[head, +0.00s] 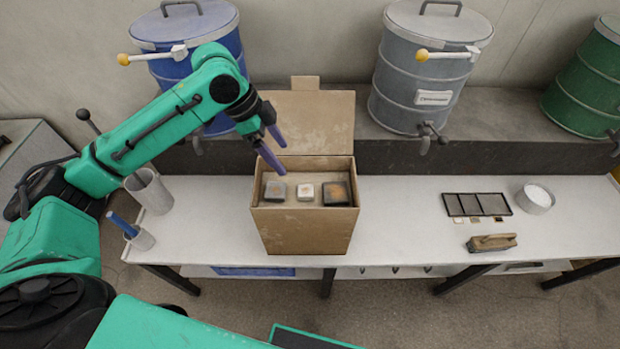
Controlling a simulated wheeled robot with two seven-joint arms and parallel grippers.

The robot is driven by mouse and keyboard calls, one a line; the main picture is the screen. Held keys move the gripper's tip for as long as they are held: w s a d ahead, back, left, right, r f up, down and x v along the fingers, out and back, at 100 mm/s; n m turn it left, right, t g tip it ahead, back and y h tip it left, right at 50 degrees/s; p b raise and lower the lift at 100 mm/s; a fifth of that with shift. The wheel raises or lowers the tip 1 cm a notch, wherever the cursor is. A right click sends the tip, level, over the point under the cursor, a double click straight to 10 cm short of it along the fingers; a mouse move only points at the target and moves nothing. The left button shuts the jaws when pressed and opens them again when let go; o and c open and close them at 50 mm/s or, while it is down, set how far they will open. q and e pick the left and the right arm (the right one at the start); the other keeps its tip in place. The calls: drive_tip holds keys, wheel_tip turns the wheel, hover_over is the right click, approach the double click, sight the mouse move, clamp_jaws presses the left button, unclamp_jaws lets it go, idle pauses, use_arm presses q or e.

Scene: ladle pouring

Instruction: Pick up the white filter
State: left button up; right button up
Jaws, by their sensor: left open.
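The white filter (305,191) is a small pale square block with an orange-brown mark on top. It sits in the open cardboard box (304,229), between a grey block (275,191) on its left and a darker block (336,193) on its right. My left gripper (276,152) is open and empty, with purple-blue fingers. It hangs above the back left of the box, in front of the raised lid (318,120), apart from the filter. My right gripper is not in view.
Blue (201,70), grey (418,90) and green drums (592,90) stand on the ledge behind. A grey cylinder (150,192) and a cup with a blue handle (143,238) stand left. A dark tray (477,204), white bowl (535,198) and brush (491,242) lie right.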

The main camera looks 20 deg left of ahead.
use_arm(q)
drive_tip(key=p, duration=0.1)
approach(305, 190)
drive_tip(key=shift+s+x, duration=0.25)
drive_tip(key=shift+x, duration=0.9)
drive_tip(key=x, duration=0.2)
drive_tip(key=p+x, duration=0.2)
drive_tip(key=x, duration=0.1)
drive_tip(key=shift+w+d+f, duration=0.1)
drive_tip(key=shift+w+f, duration=0.15)
drive_tip(key=shift+w, duration=0.05)
drive_tip(key=shift+d+f, duration=0.15)
drive_tip(key=shift+f, duration=0.2)
clamp_jaws()
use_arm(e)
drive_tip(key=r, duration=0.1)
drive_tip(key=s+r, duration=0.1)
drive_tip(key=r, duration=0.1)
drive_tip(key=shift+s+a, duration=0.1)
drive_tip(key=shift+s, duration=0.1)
